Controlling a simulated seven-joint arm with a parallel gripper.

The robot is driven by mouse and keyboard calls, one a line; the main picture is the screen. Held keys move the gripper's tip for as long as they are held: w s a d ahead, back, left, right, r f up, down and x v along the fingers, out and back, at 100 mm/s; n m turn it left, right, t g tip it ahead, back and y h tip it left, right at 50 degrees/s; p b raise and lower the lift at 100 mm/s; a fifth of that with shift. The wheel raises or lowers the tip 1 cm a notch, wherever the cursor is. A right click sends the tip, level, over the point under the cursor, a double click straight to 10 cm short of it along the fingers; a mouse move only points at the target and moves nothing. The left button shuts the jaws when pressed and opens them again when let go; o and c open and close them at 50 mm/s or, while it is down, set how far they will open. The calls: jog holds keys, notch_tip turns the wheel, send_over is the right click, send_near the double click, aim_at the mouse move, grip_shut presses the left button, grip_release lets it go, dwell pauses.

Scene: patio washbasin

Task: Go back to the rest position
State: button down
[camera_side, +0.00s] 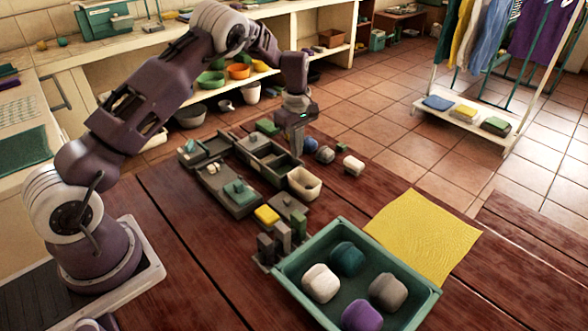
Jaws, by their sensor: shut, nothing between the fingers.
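My gripper (297,145) points down over the back part of the wooden table, above the grey compartment tray (262,142). It is shut with nothing held. Its fingertips are close to the tray's right end, but I cannot tell whether they touch it. My arm arches up from its base at the left and comes down to this spot.
Small round items (325,154) and a cream bin (304,184) are close to my gripper. A green tray (426,302) with several rounded blocks stands at the front. A yellow cloth (425,235) lies flat at right.

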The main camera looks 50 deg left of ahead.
jog(key=s+d+r+m+t, duration=0.1)
jog(key=s+d+r+m, duration=0.2)
jog(key=r, duration=0.5)
jog(key=s+d+r+m+t, duration=0.1)
jog(key=s+d+r+m, duration=0.15)
jog(key=s+r, duration=0.4)
jog(key=s+d+r+m, duration=0.2)
jog(key=s+d+r, duration=0.1)
jog(key=r, duration=0.6)
jog(key=s+d+r+m+t, duration=0.1)
jog(key=s+m, duration=0.4)
jog(key=s, duration=0.7)
jog(key=s+d+r+m+t, duration=0.1)
jog(key=s+d+m, duration=0.3)
jog(key=s, duration=0.8)
jog(key=shift+s+m+t, duration=0.15)
jog(key=shift+m+t, duration=0.4)
jog(key=shift+t, duration=0.15)
